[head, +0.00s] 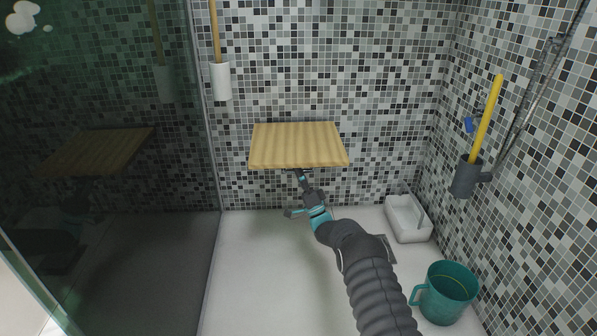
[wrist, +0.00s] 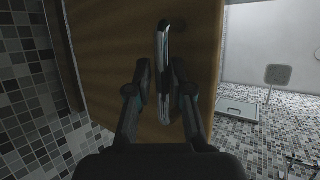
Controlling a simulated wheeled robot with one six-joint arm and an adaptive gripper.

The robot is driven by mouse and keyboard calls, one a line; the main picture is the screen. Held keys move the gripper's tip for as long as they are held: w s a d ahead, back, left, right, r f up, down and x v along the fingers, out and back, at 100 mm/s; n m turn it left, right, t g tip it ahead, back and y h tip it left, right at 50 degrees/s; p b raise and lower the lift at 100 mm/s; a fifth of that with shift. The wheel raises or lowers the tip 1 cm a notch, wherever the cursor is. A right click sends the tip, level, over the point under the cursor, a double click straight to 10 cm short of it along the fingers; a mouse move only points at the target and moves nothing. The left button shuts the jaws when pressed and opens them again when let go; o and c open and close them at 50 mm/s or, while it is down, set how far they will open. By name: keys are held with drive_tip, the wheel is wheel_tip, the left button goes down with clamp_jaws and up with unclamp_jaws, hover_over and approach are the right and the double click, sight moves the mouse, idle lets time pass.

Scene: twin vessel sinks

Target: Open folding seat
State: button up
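The folding seat (head: 298,146) is a light wooden slatted panel on the back tiled wall. In the head view its broad face shows and it juts out from the wall. In the wrist view its wooden face (wrist: 205,45) fills the middle, with a shiny metal bar handle (wrist: 163,45) on it. My gripper (head: 299,176) is at the seat's front edge, its tips partly hidden beneath. In the wrist view my gripper (wrist: 161,85) has its fingers apart, one on each side of the handle. Gaps show between fingers and handle, so it does not appear clamped.
A glass panel (head: 120,230) stands at the left. A white tray (head: 410,232) and a teal bucket (head: 446,292) are on the floor at right. A grey holder (head: 467,177) with a yellow stick is on the right wall. The floor (head: 262,262) below the seat is clear.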

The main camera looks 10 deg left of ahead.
drive_tip(key=shift+o, duration=0.8)
drive_tip(key=shift+f, duration=0.15)
drive_tip(key=v, duration=1.2)
